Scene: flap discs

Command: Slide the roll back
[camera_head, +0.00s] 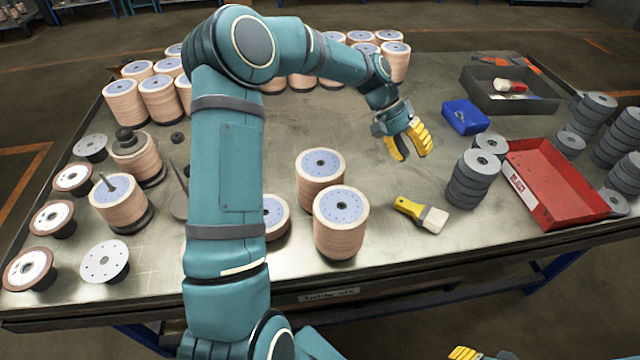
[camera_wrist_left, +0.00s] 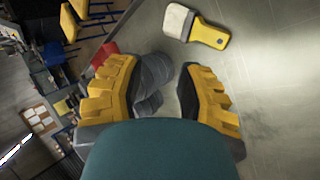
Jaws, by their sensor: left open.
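Several tan rolls of flap discs with pale blue tops stand on the metal table. Two of them, a rear roll (camera_head: 320,192) and a front roll (camera_head: 340,235), are upright near the front middle. Another roll (camera_head: 275,222) is partly hidden behind my left arm. I cannot tell which roll is meant. My left gripper (camera_head: 408,150) is open and empty, above the table to the right of and behind these rolls. In the left wrist view its yellow fingers (camera_wrist_left: 160,95) are spread, with grey disc stacks (camera_wrist_left: 152,75) beyond them. My right gripper (camera_head: 466,353) barely shows at the bottom edge.
A yellow-handled brush (camera_head: 422,214) lies right of the front roll. Grey disc stacks (camera_head: 472,178), a red tray (camera_head: 550,185), a blue box (camera_head: 466,117) and a dark tray (camera_head: 508,98) occupy the right. More rolls (camera_head: 160,100) stand at the back left. The table's middle is clear.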

